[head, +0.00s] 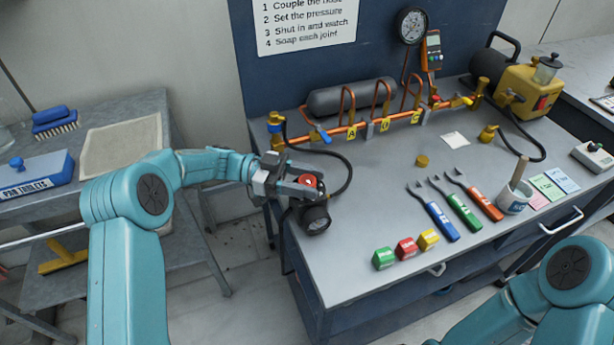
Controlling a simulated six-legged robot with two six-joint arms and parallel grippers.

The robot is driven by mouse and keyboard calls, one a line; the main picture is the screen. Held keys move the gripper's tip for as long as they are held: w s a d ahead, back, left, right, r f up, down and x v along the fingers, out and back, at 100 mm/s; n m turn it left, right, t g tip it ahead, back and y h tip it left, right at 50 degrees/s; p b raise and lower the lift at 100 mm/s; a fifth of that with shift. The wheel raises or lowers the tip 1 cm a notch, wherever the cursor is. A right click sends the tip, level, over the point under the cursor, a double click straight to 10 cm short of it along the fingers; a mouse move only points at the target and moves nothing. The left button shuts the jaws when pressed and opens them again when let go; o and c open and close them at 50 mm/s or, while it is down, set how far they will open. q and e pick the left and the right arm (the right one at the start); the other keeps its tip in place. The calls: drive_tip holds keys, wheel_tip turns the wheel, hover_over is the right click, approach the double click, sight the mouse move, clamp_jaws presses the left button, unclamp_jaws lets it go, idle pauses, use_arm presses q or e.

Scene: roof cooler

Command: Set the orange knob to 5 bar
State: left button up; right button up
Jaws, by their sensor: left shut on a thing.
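The orange knob (308,180) looks red-orange and sits on top of a regulator at the left end of the workbench. My left gripper (299,184) reaches in from the left and is shut on the knob, with its fingers hiding much of it. A dark round gauge (315,217) is just below the knob, facing the front. Its reading is too small to tell. A black hose (347,176) runs beside the regulator to the pipework. My right gripper is out of view; only part of my right arm shows at the lower right.
Copper pipework (370,125) with valves and a grey cylinder stands at the back of the bench. Green, red and yellow blocks (406,248) and several coloured tools (441,221) lie to the right. The grey bench top (375,205) between is clear. A side table (150,105) stands left.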

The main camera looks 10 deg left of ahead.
sight(308, 181)
use_arm(q)
drive_tip(key=shift+f+m+g+y+b, duration=0.1)
drive_tip(key=shift+m+g+y+b, duration=0.2)
drive_tip(key=shift+m+g, duration=0.95)
drive_tip(key=shift+m+g+y+b, duration=0.1)
drive_tip(key=shift+m+g+y, duration=0.5)
drive_tip(key=shift+g, duration=1.15)
drive_tip(key=shift+m+g, duration=0.3)
drive_tip(key=shift+m, duration=0.05)
drive_tip(key=o, duration=0.9)
wheel_tip(308, 181, up, 20)
drive_tip(key=p, duration=1.9)
drive_tip(key=shift+o, duration=0.3)
